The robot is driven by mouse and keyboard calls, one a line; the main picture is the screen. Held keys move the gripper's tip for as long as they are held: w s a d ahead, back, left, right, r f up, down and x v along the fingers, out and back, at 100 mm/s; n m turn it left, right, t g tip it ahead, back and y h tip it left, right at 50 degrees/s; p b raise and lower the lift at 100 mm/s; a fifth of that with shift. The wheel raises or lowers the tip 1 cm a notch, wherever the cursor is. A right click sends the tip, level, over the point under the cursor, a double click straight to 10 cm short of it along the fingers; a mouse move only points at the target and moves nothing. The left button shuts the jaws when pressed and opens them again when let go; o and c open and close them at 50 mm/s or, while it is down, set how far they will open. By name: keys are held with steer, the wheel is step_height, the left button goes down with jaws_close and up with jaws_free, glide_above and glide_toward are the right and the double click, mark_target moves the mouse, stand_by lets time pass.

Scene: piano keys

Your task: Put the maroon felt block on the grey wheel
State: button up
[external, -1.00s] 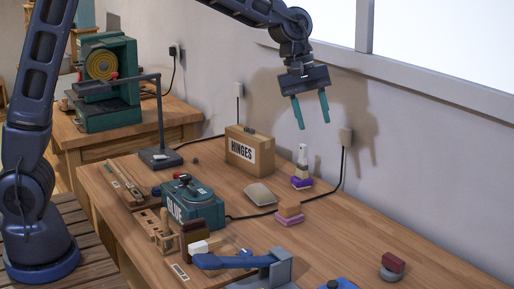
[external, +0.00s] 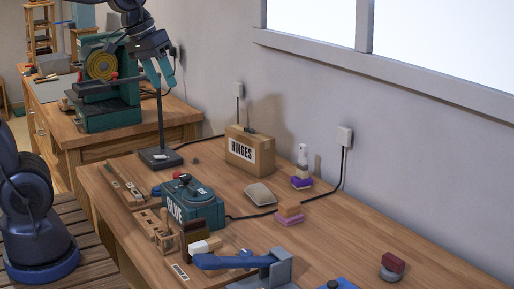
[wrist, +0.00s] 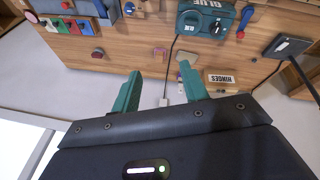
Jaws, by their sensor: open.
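The maroon felt block (external: 393,262) rests on top of the grey wheel (external: 390,274) at the right front of the workbench, and nothing touches it. Both show small in the wrist view, where the block (wrist: 97,54) appears at upper left. My gripper (external: 160,84) is open and empty, high above the bench's far left end, well away from the block. Its two teal fingers (wrist: 160,75) are spread apart in the wrist view with nothing between them.
A teal GLUE box (external: 190,207), a HINGES carton (external: 250,150) and a black lamp stand (external: 160,157) stand on the bench. A blue-grey clamp-like tool (external: 235,260) lies in front. A green machine (external: 105,85) stands on the far bench. The bench's right middle is clear.

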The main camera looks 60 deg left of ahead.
steer(key=s+a+f+m+y, duration=0.1)
steer(key=s+a+f+m, duration=0.2)
steer(key=s, duration=0.8)
steer(key=shift+a+f+t, duration=0.2)
steer(key=shift+a+t, duration=0.2)
steer(key=shift+a, duration=0.2)
stand_by(0.3)
